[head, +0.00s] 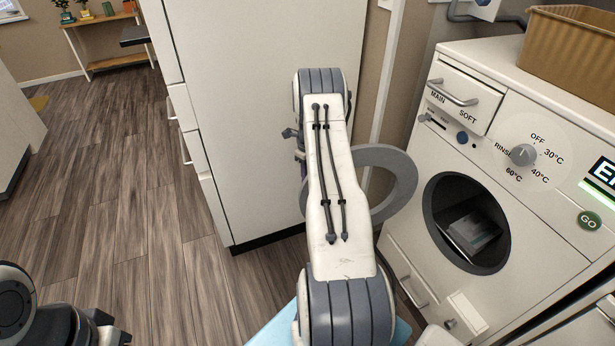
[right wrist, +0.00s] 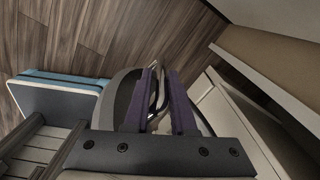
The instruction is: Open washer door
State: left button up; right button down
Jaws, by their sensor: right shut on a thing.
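The white washer (head: 480,150) stands at the right of the head view. Its round grey door (head: 398,165) is swung open, well away from the dark round opening (head: 440,215).
A grey box-like thing (head: 472,233) shows inside the drum. A tan basket (head: 572,55) stands on the washer. A tall white cabinet (head: 250,110) is behind my right arm. A light-blue-edged board (right wrist: 55,98) lies left of the fingers. Open wooden floor (head: 110,190) is at left.

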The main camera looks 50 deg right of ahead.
pick_arm(q)
jog(key=shift+d, duration=0.2)
pick_arm(e)
jog(key=shift+s+d, duration=0.35)
jog(key=shift+s, duration=0.1)
jog(key=c, duration=0.9)
grip_release()
jog(key=shift+o, duration=0.3)
pick_arm(q)
jog(key=shift+d, duration=0.1)
pick_arm(e)
jog(key=shift+a, duration=0.1)
jog(key=shift+w+a, duration=0.1)
jog(key=shift+w, duration=0.05)
notch_tip(320, 180, up, 10)
jog(key=shift+r+p, duration=0.2)
jog(key=shift+p, duration=0.15)
pick_arm(q)
jog(key=shift+r, duration=0.35)
